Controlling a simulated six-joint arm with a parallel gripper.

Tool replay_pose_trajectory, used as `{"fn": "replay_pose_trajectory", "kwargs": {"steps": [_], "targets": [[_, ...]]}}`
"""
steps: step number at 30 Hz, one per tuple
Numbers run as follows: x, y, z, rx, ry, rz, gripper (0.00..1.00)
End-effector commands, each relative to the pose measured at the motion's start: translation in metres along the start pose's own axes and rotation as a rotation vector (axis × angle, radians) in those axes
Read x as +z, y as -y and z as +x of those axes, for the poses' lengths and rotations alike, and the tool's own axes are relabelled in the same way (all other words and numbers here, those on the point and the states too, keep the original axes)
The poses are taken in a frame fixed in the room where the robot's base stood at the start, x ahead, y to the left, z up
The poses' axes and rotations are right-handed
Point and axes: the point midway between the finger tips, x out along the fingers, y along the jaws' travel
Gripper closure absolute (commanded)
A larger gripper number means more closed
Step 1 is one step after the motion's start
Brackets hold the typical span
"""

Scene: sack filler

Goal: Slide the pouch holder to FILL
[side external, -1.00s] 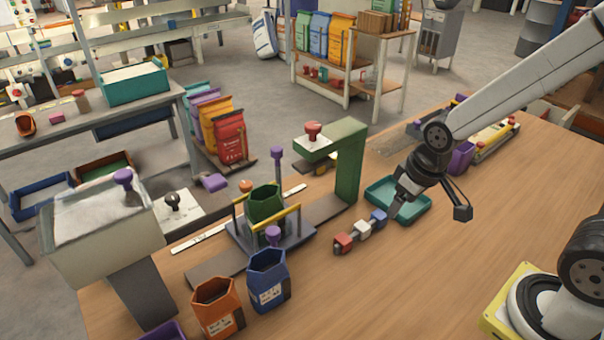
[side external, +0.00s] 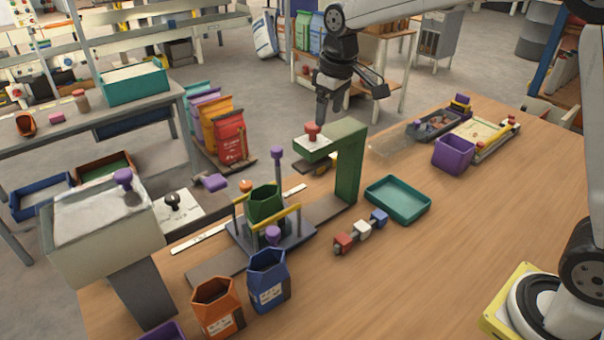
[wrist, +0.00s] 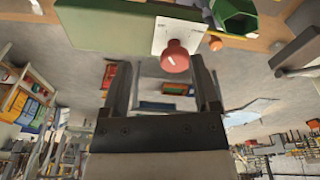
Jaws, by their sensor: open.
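The pouch holder (side external: 270,238) is a dark carriage with yellow bars, purple knobs and a green pouch (side external: 265,204) standing in it. It sits on a grey track between the pale hopper (side external: 105,232) at left and the green press arm (side external: 348,165) at right. The red knob (side external: 312,131) tops the press arm's white plate. My gripper (side external: 322,122) points down close above this red knob, with no clear contact. In the wrist view my gripper (wrist: 161,65) is open and empty, the red knob (wrist: 175,56) showing just beyond the fingertips. The green pouch (wrist: 235,15) shows at the top right there.
An orange pouch (side external: 217,308) and a blue pouch (side external: 268,280) stand in front of the track. Red, white and blue blocks (side external: 361,229) and a teal tray (side external: 398,200) lie right of it. A purple bin (side external: 454,154) stands farther back.

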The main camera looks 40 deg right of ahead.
Motion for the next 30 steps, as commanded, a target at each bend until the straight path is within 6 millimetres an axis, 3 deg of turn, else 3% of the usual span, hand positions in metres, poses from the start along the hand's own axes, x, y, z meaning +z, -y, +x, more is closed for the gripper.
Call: {"fn": "replay_pose_trajectory", "kwargs": {"steps": [3,16,22,30], "targets": [[-0.022,0.004,0.006,-0.007,0.023,0.014,0.21],[-0.087,0.023,0.035,-0.023,0.106,0.083,0.21],[-0.103,0.032,0.046,-0.025,0.134,0.107,0.21],[-0.108,0.035,0.05,-0.025,0.144,0.116,0.21]]}}
